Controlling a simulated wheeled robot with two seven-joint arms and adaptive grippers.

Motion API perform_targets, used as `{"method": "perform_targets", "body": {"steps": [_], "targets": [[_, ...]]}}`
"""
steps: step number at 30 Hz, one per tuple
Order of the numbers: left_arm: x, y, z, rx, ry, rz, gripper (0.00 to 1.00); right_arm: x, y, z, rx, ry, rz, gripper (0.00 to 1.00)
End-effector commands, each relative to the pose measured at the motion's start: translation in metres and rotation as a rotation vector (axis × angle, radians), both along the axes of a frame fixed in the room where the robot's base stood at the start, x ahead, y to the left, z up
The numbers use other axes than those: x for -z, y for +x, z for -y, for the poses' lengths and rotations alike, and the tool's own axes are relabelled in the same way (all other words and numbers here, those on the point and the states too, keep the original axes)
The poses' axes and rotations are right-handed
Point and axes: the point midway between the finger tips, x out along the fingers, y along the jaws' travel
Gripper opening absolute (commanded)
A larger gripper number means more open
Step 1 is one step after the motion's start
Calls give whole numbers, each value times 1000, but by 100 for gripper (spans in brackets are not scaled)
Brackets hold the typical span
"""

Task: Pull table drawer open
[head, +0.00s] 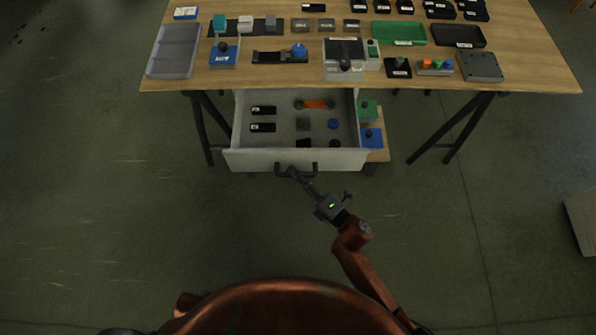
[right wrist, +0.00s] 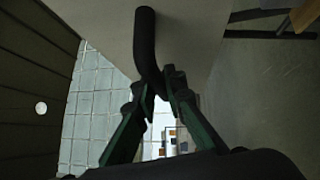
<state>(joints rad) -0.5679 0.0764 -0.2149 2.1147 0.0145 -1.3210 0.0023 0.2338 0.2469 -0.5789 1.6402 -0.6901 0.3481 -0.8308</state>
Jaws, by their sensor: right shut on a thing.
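The table drawer (head: 297,161) is pulled out below the table's front edge, so its inside shows. A dark bar handle (head: 313,169) is on its front panel. My right gripper (head: 294,172) is at the left part of this handle. In the right wrist view the fingers (right wrist: 160,92) close around the dark handle (right wrist: 146,45), with the pale drawer front (right wrist: 185,45) behind it. My left gripper is not in view.
The drawer holds black boxes (head: 263,127), an orange-and-dark tool (head: 316,104) and several small parts. The wooden table (head: 290,75) carries trays, blocks and devices. A low shelf with green (head: 368,109) and blue (head: 372,137) items stands right of the drawer. The floor in front is clear.

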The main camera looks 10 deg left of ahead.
Motion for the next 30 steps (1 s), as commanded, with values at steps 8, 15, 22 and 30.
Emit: {"method": "perform_targets", "body": {"steps": [8,15,22,30], "targets": [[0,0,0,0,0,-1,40,1,0,1,1,-1,-2,19],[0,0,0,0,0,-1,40,1,0,1,1,-1,-1,29],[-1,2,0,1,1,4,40,1,-2,4,1,-1,-1,29],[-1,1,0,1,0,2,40,8,-28,38,3,-2,-5,29]]}}
